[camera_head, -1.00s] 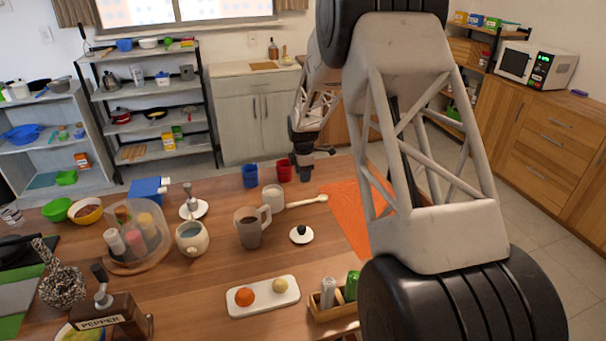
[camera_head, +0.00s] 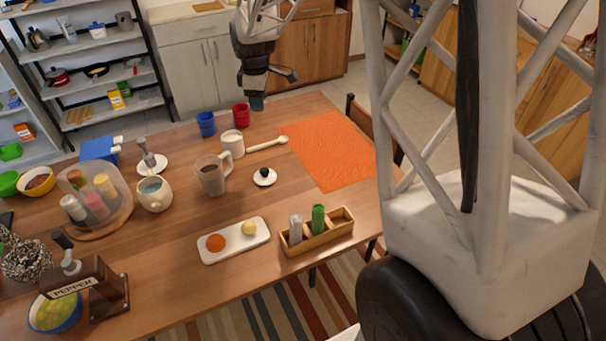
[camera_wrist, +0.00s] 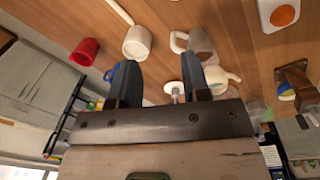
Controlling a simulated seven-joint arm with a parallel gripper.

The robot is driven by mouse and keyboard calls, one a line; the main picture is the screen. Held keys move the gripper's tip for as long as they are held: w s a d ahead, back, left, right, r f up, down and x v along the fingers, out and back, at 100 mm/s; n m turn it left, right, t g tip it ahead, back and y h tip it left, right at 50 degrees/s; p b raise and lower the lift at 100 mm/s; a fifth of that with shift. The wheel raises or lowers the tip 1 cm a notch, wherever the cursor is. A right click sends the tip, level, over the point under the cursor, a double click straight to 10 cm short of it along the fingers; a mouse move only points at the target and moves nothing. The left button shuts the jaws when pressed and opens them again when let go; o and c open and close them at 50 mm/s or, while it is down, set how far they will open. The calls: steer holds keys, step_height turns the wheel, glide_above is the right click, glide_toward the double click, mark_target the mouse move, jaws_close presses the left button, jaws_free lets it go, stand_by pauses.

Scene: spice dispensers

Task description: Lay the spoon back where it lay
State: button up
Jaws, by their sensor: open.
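The pale wooden spoon (camera_head: 268,144) lies on the wooden table, its thin end close to the white mug (camera_head: 232,143) and its rounded end by the orange mat (camera_head: 335,148). Part of the spoon also shows at the top of the wrist view (camera_wrist: 120,12), beside the white mug (camera_wrist: 138,43). My gripper (camera_head: 256,104) is above the far table edge, behind and right of the red cup (camera_head: 241,115). In the wrist view my gripper's two fingers (camera_wrist: 158,62) are apart with nothing held between them. The spoon is outside the fingers.
A blue cup (camera_head: 206,124), a glass mug of dark liquid (camera_head: 212,178) and a teapot-like pot (camera_head: 155,195) stand near the white mug. A black-knobbed lid (camera_head: 265,177) lies in front of the spoon. The orange mat is bare.

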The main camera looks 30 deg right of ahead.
steer(key=s+a+r+m, duration=0.1)
steer(key=s+r+m, duration=0.15)
steer(key=s, duration=0.45)
steer(key=s+a+r+m+t, duration=0.1)
steer(key=s+a+r+m, duration=0.1)
steer(key=s+r, duration=0.35)
steer(key=s+a+r+m, duration=0.1)
steer(key=s+r+m, duration=0.1)
steer(key=s, duration=0.7)
steer(key=s+a+f+m, duration=0.1)
steer(key=s+m, duration=0.5)
steer(key=s, duration=1.2)
steer(key=shift+s+a+f+t, duration=0.2)
steer(key=shift+a+t, duration=0.15)
steer(key=shift+t, duration=0.05)
